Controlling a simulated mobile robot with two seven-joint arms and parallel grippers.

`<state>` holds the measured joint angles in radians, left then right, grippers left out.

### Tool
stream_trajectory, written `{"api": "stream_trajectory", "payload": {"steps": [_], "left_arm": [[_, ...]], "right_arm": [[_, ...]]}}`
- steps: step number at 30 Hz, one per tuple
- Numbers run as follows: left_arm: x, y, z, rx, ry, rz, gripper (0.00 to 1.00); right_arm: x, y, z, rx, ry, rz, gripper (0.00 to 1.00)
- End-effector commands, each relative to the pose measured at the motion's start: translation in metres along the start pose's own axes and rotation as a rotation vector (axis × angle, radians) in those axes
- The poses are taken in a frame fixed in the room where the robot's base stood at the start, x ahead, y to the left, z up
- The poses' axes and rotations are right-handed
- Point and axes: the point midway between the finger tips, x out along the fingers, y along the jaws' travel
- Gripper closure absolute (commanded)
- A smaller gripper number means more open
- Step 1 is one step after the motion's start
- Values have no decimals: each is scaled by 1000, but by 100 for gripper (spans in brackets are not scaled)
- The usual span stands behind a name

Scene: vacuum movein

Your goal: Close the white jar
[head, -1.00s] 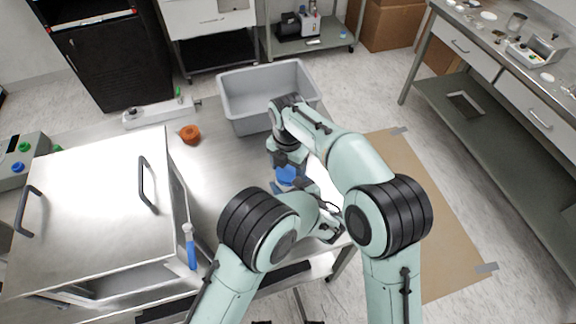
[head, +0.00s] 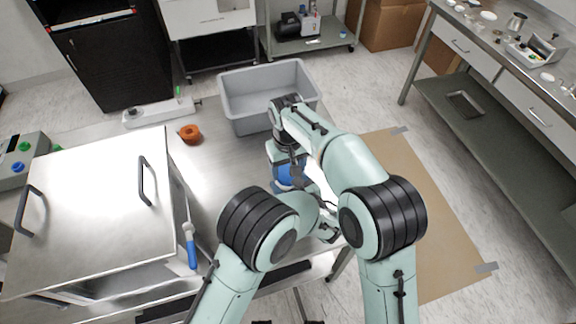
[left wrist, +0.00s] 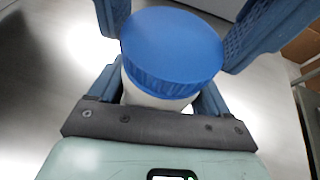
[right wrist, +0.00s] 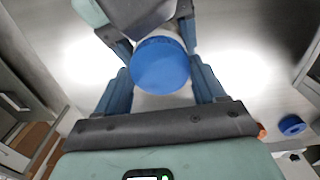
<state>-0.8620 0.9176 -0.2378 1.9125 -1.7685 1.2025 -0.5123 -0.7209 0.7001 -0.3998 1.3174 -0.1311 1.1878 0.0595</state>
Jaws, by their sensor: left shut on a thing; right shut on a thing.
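The white jar (left wrist: 155,97) is upright, with a round blue lid (left wrist: 172,48) on its top. Only a little of its white body shows below the lid. Whether the lid is fully down cannot be told. My left gripper (left wrist: 160,98) is shut on the jar's body, below the lid. My right gripper (right wrist: 160,78) is shut around the lid, its blue fingers at the lid's sides. In the head view, the blue lid (head: 289,174) shows under my right wrist, and my arms hide most of the jar.
A grey bin (head: 238,105) stands behind the jar on the metal table. An orange ring (head: 189,133) lies to the left. A large metal box (head: 90,205) with handles and a blue-handled tool (head: 191,247) are further left. The table between them is clear.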

Motion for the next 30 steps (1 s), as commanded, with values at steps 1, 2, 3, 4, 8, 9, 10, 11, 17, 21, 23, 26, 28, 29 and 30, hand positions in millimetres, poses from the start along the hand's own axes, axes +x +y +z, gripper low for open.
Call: {"api": "stream_trajectory", "payload": {"steps": [1, 2, 3, 4, 8, 9, 10, 11, 17, 21, 23, 26, 28, 29, 30], "left_arm": [[1, 1, 0, 0, 0, 2, 100], [1, 1, 0, 0, 0, 2, 100], [1, 1, 0, 0, 0, 2, 100], [1, 1, 0, 0, 0, 2, 100], [1, 1, 0, 0, 0, 2, 100], [1, 1, 0, 0, 0, 2, 100], [1, 1, 0, 0, 0, 2, 100], [1, 1, 0, 0, 0, 2, 100], [0, 0, 0, 0, 0, 2, 100], [0, 0, 0, 0, 0, 2, 100], [0, 0, 0, 0, 0, 2, 100], [0, 0, 0, 0, 0, 1, 100], [1, 1, 0, 0, 0, 2, 100], [1, 1, 0, 0, 0, 2, 100], [1, 1, 0, -1, 0, 2, 100]], "right_arm": [[0, 0, 0, 105, -1, 2, 67], [0, 0, 0, 175, -1, 2, 67], [0, 0, 0, 269, -1, 2, 67], [0, 0, 0, 338, -1, 2, 67], [0, 0, 0, 600, -1, 2, 67], [0, -1, 0, 662, -2, 2, 67], [0, 0, 0, 702, -1, 2, 67], [0, 0, 0, 736, -1, 3, 67], [0, 0, 0, 824, -2, 2, 67], [0, 0, 0, 822, -2, 2, 67], [0, 0, 0, 822, -1, 2, 67], [0, 0, 0, 821, -2, 2, 5], [1, 0, 0, 821, -2, 3, 5], [1, 0, 0, 821, -2, 3, 5], [1, 0, 0, 821, -3, 3, 5]]}}
